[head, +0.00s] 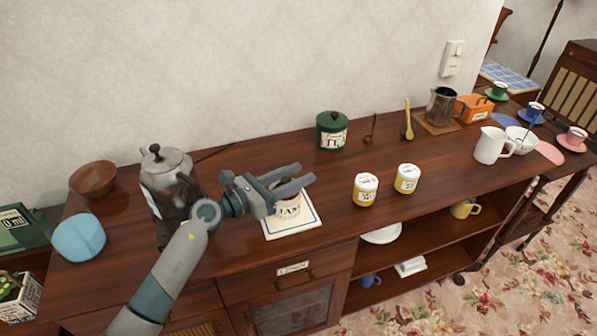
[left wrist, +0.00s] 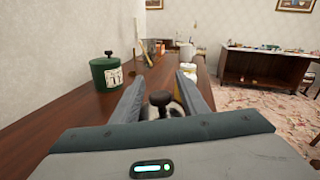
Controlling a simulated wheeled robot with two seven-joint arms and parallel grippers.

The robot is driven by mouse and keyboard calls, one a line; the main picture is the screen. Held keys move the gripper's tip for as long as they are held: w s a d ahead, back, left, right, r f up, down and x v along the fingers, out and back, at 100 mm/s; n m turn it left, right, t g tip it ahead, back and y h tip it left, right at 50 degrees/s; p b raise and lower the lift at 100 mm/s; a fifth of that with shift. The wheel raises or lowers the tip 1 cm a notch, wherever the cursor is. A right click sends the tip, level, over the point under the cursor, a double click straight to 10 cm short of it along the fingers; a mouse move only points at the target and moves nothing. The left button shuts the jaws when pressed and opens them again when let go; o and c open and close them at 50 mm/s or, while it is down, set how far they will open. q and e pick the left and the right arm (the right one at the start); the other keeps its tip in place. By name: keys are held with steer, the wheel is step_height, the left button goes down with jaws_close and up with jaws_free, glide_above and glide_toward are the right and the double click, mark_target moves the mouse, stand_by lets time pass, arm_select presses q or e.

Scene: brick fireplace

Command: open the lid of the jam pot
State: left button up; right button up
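The jam pot (head: 287,208) stands on a white mat with a blue border (head: 308,222) on the sideboard. Its dark letters show on the front, and my left gripper hides its top in the head view. My left gripper (head: 305,179) is open, its two fingers above the pot. In the left wrist view a dark round lid knob (left wrist: 160,98) shows between the open fingers, with the lid below it partly hidden. I cannot tell whether the fingers touch the knob. My right gripper is not in view.
A kettle (head: 165,175) stands just left of my left gripper. A green canister (head: 332,131) is behind, and two white-lidded yellow jars (head: 366,190) (head: 407,178) are to the right. A white jug (head: 491,146) is farther right. Bare wood lies between mat and canister.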

arm_select(q)
steer(key=shift+w+d, duration=0.15)
steer(key=shift+d, duration=0.1)
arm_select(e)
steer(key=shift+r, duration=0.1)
arm_select(q)
steer(key=shift+c, duration=0.6)
jaws_close()
steer(key=shift+w+r+p, duration=0.1)
steer(key=shift+r+p, duration=0.15)
steer(key=shift+p, duration=0.4)
steer(key=n+p, duration=0.1)
steer(key=p, duration=0.1)
steer(key=w+r+n+p, duration=0.1)
steer(key=p, duration=0.1)
steer(key=shift+a+n+y, duration=0.15)
steer(key=shift+n+y, duration=0.15)
steer(key=shift+w+n+g+p, duration=0.15)
steer(key=shift+n+g+p, duration=0.15)
steer(key=shift+n+p, duration=0.3)
steer(key=shift+w+a+f, duration=0.1)
steer(key=shift+f, duration=0.1)
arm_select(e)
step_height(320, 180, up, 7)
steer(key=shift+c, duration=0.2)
